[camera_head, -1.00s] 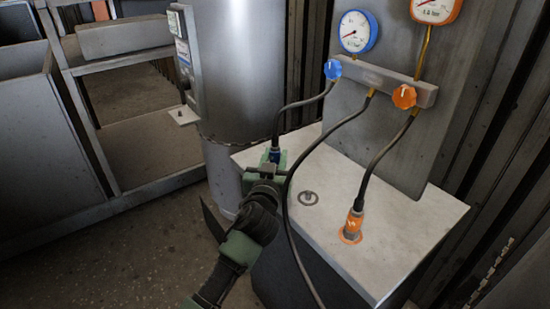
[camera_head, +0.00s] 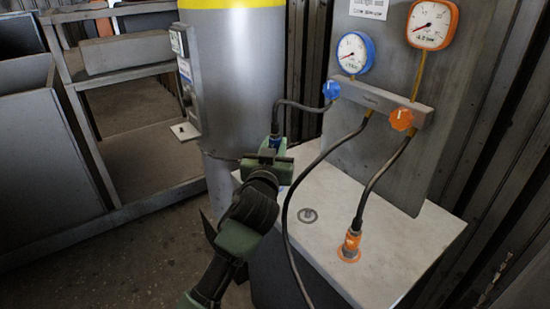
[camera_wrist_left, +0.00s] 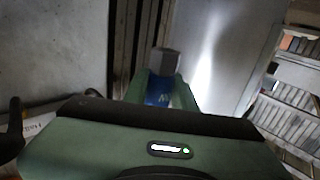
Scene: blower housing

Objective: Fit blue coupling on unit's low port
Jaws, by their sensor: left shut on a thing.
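My left gripper (camera_head: 271,154) is shut on the blue coupling (camera_head: 276,142), over the back left part of the unit's pale top (camera_head: 325,225). The coupling's black hose (camera_head: 302,105) runs up to the blue knob (camera_head: 331,90). In the left wrist view, the blue coupling (camera_wrist_left: 158,92) shows between the green fingers (camera_wrist_left: 160,100). An orange coupling (camera_head: 350,243) stands on the orange port at the front right of the top. The low port cannot be made out clearly; my gripper and wrist cover part of the top. My right gripper is not in view.
A manifold (camera_head: 385,100) with a blue gauge (camera_head: 355,52) and an orange gauge (camera_head: 433,24) is on the back panel. A grey tank (camera_head: 238,75) stands behind my gripper.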

